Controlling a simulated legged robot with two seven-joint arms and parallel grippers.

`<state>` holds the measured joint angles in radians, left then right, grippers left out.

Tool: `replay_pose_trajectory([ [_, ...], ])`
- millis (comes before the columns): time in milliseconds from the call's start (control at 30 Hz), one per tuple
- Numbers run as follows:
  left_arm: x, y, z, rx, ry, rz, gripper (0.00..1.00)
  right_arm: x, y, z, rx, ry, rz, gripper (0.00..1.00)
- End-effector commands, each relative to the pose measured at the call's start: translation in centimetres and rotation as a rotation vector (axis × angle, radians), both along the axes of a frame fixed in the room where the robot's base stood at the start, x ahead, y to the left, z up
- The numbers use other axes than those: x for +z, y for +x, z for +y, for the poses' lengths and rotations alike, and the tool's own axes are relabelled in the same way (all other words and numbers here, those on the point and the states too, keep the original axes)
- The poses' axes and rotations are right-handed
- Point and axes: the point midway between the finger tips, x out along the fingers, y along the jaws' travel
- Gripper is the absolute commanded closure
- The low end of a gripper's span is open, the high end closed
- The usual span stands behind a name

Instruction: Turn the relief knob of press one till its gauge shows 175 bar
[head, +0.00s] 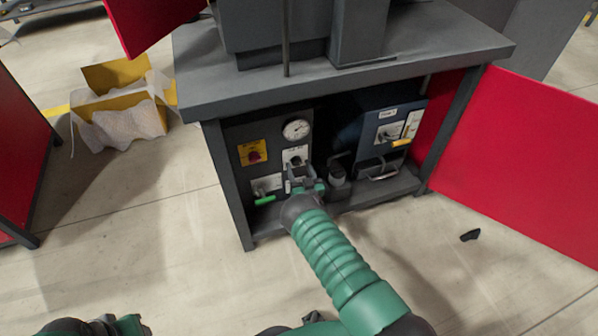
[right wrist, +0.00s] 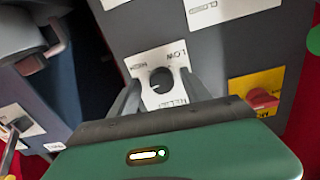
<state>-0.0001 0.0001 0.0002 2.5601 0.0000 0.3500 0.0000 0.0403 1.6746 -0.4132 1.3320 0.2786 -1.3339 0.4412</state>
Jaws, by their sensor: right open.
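The relief knob (right wrist: 161,81) is a round black knob on a white label with "LOW" and "RELIEF" lettering, partly covered. In the head view it shows small on the dark panel (head: 273,143), below the round white gauge (head: 297,129). The gauge's reading is too small to make out. My right gripper (head: 304,181) is open in front of the panel, just below the knob. In the right wrist view its two fingers (right wrist: 162,92) stand on either side of the knob with gaps; contact is not seen.
A yellow plate with a red switch (head: 252,154) and a green-handled valve (head: 264,200) sit close left of the knob. A blue unit (head: 390,127) stands at right. The grey bench top (head: 440,50) overhangs; a red door (head: 520,160) stands open. A small black object (head: 470,235) lies on the floor.

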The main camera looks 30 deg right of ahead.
Motion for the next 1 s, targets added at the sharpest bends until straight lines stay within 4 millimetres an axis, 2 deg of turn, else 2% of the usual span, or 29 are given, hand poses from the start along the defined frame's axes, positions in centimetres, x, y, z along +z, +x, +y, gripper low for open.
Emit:
replay_pose_trajectory([
  [200, 0.06, 0.01, 0.01, 0.0, 0.0, 0.0, 0.64, 0.1, 0.04, 0.01, 0.0, 0.0, 0.0, 0.45],
  [600, 0.06, 0.01, 0.01, 0.0, 0.0, 0.0, 0.64, 0.03, 0.01, 0.02, 0.0, 0.0, 0.0, 0.98],
  [633, 0.06, 0.01, 0.01, 0.0, 0.0, 0.0, 0.64, 0.03, 0.01, 0.02, 0.0, 0.0, 0.0, 1.0],
  [1000, 0.12, 0.0, 0.01, 0.0, 0.0, 0.0, 0.64, 0.01, 0.0, -0.04, -0.001, -0.047, 0.012, 1.0],
])
